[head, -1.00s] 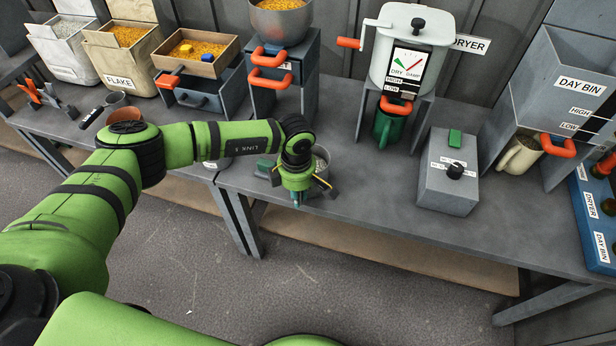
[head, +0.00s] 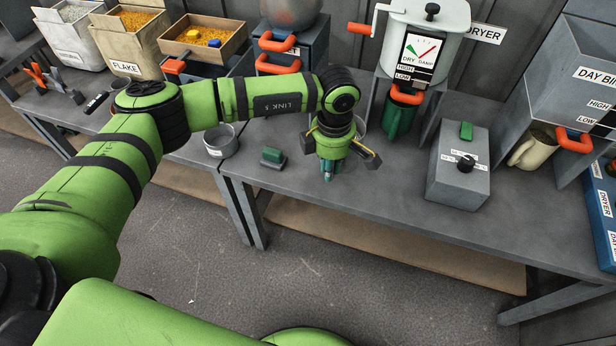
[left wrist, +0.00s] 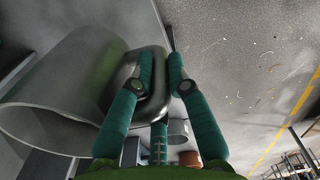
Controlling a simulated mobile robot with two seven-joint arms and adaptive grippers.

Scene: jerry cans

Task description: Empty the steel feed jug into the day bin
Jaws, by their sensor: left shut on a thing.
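My left gripper (head: 329,170) is shut on the handle of the steel feed jug and holds it over the front of the bench. In the head view my wrist hides most of the jug; only a sliver of its rim (head: 361,126) shows. In the left wrist view the smooth grey jug (left wrist: 60,85) fills the left side, its handle between the fingers (left wrist: 160,85). Its contents cannot be made out. The day bin (head: 562,65), a grey hopper with HIGH and LOW marks, stands at the right, well apart from the jug. My right gripper is not in view.
A grey control box (head: 458,180) with a knob stands between the jug and the day bin. Behind are the dryer (head: 428,40) and a green jug (head: 398,118). A cream jug (head: 531,150) sits under the bin. A steel pot (head: 221,142) stands left.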

